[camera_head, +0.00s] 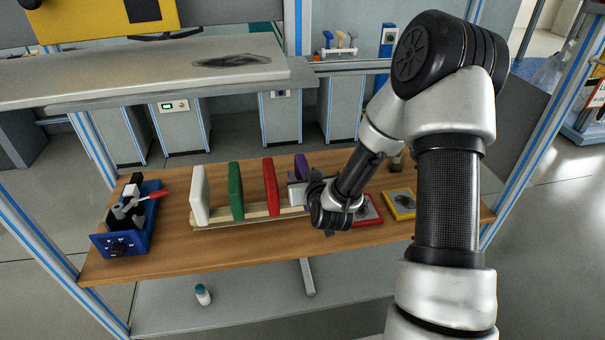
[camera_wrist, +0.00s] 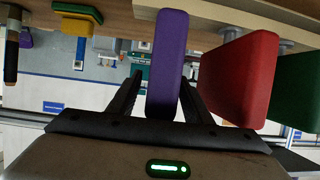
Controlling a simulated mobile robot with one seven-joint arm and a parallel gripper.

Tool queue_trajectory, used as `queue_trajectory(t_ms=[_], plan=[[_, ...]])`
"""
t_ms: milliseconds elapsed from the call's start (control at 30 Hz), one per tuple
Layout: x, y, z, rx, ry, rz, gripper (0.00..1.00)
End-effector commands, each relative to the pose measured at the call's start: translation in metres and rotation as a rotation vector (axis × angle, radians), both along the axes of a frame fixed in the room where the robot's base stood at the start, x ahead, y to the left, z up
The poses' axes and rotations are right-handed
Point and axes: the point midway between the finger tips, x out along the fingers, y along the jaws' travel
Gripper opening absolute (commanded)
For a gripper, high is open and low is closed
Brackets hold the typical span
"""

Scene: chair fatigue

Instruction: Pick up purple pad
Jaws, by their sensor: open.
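The purple pad (camera_wrist: 168,68) stands upright in the wrist view, between the two open fingers of my gripper (camera_wrist: 160,95). A gap shows on the left side of the pad; the right finger is close to it, and I cannot tell whether it touches. In the head view the top of the purple pad (camera_head: 301,166) shows just behind my gripper (camera_head: 300,193), and its lower part is hidden by the gripper and wrist. The pad stands at the right end of a row on a light wooden rack (camera_head: 240,218).
A red pad (camera_head: 270,186), a green pad (camera_head: 236,190) and a white pad (camera_head: 199,195) stand left of the purple one. A blue bin (camera_head: 125,238) with tools is at the table's left. Red (camera_head: 370,211) and yellow (camera_head: 400,204) framed pieces lie at right.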

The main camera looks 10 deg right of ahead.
Motion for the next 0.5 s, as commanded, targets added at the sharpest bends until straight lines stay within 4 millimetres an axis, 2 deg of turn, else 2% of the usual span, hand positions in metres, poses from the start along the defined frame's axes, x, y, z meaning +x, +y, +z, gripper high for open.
queue_trajectory(t_ms=[300, 500], plan=[[-0.0014, -0.0002, -0.0014, 0.0, 0.001, -0.001, 0.44], [-0.0014, -0.0003, -0.0013, 0.0, 0.001, -0.001, 0.1]])
